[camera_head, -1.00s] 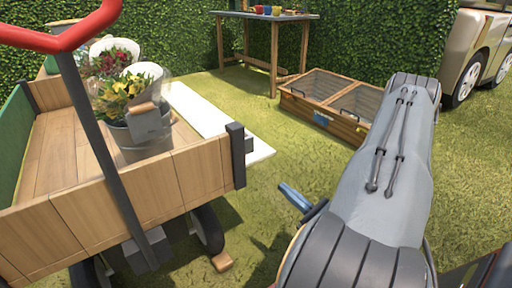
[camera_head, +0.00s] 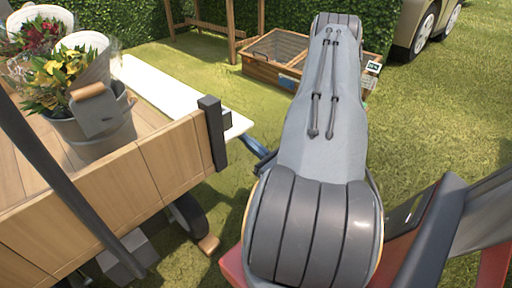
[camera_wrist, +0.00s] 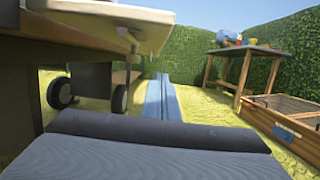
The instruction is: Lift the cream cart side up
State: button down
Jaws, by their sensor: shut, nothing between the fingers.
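The cream cart side (camera_head: 172,92) is folded out flat along the far side of the wooden cart (camera_head: 165,160). In the wrist view the cream side (camera_wrist: 115,14) shows at the upper left, seen from low down, above the cart's wheels. My gripper (camera_head: 252,146) has blue fingers, which show just right of the cart's dark corner post, near the panel's near end. In the wrist view my gripper (camera_wrist: 160,95) is shut and empty, pointing forward, lower than the panel and to its right. I see no contact with the panel.
A metal bucket (camera_head: 95,130) of flowers stands on the cart bed. A wooden cold frame (camera_head: 275,58) lies on the grass ahead, and a wooden table (camera_wrist: 245,65) stands behind it. A vehicle (camera_head: 420,25) is at the back right. Open grass lies right of my arm.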

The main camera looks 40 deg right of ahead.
aim_at(239, 124)
jog(key=shift+w+r+b, duration=0.25)
jog(key=shift+w+r, duration=0.3)
jog(key=shift+r, duration=0.25)
jog(key=shift+w+r+b, duration=0.3)
jog(key=shift+w+r, duration=0.3)
jog(key=shift+r, duration=0.25)
jog(key=shift+w+r+b, duration=0.25)
jog(key=shift+w+r, duration=0.3)
jog(key=shift+r, duration=0.25)
